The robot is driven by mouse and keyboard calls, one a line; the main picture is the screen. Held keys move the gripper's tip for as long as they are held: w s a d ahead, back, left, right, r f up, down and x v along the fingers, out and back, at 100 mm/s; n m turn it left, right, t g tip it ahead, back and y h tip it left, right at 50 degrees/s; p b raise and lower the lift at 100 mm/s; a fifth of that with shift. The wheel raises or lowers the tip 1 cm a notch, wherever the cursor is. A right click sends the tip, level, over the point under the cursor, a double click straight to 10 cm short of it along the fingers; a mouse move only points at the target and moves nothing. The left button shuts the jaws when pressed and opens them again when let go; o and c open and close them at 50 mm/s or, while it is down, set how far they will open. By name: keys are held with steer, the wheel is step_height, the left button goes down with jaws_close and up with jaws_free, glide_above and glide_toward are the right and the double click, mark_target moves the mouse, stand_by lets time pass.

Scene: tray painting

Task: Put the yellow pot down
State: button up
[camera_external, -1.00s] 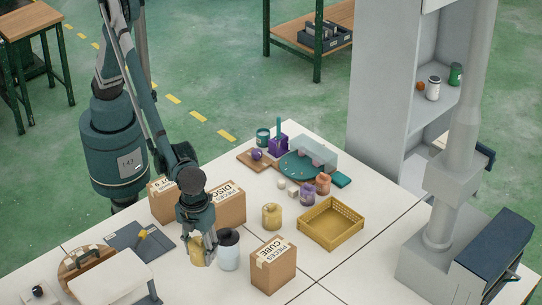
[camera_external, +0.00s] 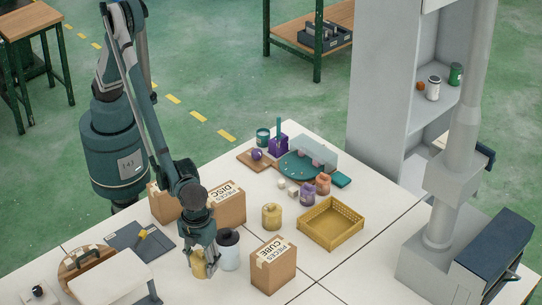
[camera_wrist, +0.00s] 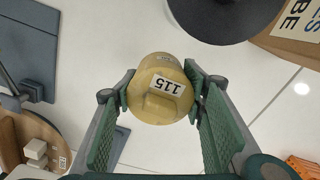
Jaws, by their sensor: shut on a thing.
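The yellow pot (camera_external: 198,266) is between the fingers of my gripper (camera_external: 203,262) at the front of the white table. The pot looks upright. I cannot tell whether its base touches the table.
A white pot with a dark lid (camera_external: 228,252) stands close on the right of the held pot. A "CUBE" box (camera_external: 274,267) is beyond it. A dark blue-grey board (camera_external: 135,240) lies to the left. A yellow crate (camera_external: 331,224) stands at the right.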

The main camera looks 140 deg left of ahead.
mark_target(200, 252)
steer(key=shift+f, duration=1.75)
steer(key=shift+f+b, duration=0.15)
steer(key=shift+b, duration=0.2)
steer(key=o, duration=1.1)
step_height(200, 252, up, 12)
steer(key=shift+r+p, duration=0.2)
steer(key=shift+p, duration=0.65)
steer(key=shift+r, duration=0.1)
